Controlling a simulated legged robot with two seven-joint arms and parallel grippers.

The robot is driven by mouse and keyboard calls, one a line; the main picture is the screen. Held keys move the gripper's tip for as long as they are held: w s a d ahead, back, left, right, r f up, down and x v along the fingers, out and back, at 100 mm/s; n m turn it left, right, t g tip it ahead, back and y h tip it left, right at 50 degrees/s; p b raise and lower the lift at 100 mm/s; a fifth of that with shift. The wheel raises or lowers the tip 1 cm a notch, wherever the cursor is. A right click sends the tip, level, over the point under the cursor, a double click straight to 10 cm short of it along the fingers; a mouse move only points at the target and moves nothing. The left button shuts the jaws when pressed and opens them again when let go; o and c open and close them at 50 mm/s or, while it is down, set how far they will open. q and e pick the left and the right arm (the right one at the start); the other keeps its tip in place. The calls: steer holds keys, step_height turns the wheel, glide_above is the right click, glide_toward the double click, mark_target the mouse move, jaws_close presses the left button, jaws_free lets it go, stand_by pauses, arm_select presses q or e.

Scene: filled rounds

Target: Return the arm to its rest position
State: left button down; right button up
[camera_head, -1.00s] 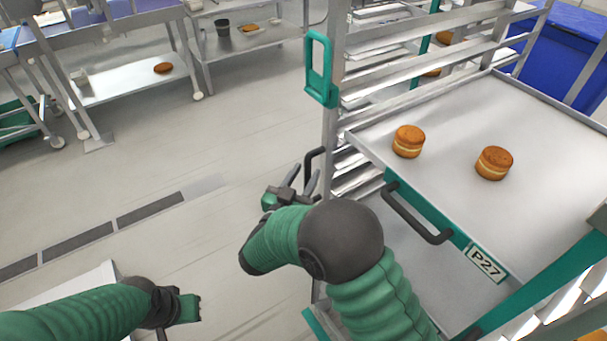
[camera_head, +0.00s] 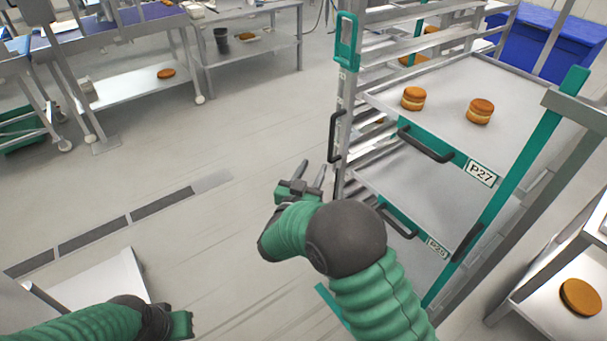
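My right arm (camera_head: 345,238) reaches up from the bottom middle, bent at a dark round joint. Its gripper (camera_head: 304,176) points away from me over the floor, just left of the rack. Its two grey fingers are spread apart with nothing between them. My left arm (camera_head: 75,327) comes in low at the left. Its gripper (camera_head: 180,325) shows only as a small green and dark end near the bottom edge, and its fingers cannot be made out.
A rack with a tray (camera_head: 455,90) labelled P27 stands at the right. Two filled rounds (camera_head: 413,98) (camera_head: 480,111) lie on it. Another round (camera_head: 580,297) lies on a surface at lower right. Blue bin (camera_head: 540,42) stands behind. Floor at centre left is clear.

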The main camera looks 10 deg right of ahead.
steer(key=s+d+f+n+g+y, duration=0.1)
steer(key=s+f+n+g+y, duration=0.1)
steer(key=s, duration=0.8)
steer(key=s+d+f+n+g+y, duration=0.1)
steer(key=s+f+g+y, duration=0.3)
steer(key=s, duration=0.6)
steer(key=s+d+f+n+g+y, duration=0.1)
steer(key=s+f+n+g+y, duration=0.2)
steer(key=s, duration=0.7)
step_height(320, 180, down, 2)
steer(key=g, duration=0.3)
steer(key=shift+s+f+n+y, duration=0.15)
steer(key=shift+n+y, duration=0.15)
steer(key=shift+y, duration=0.1)
steer(key=shift+d, duration=0.2)
steer(key=shift+a, duration=0.1)
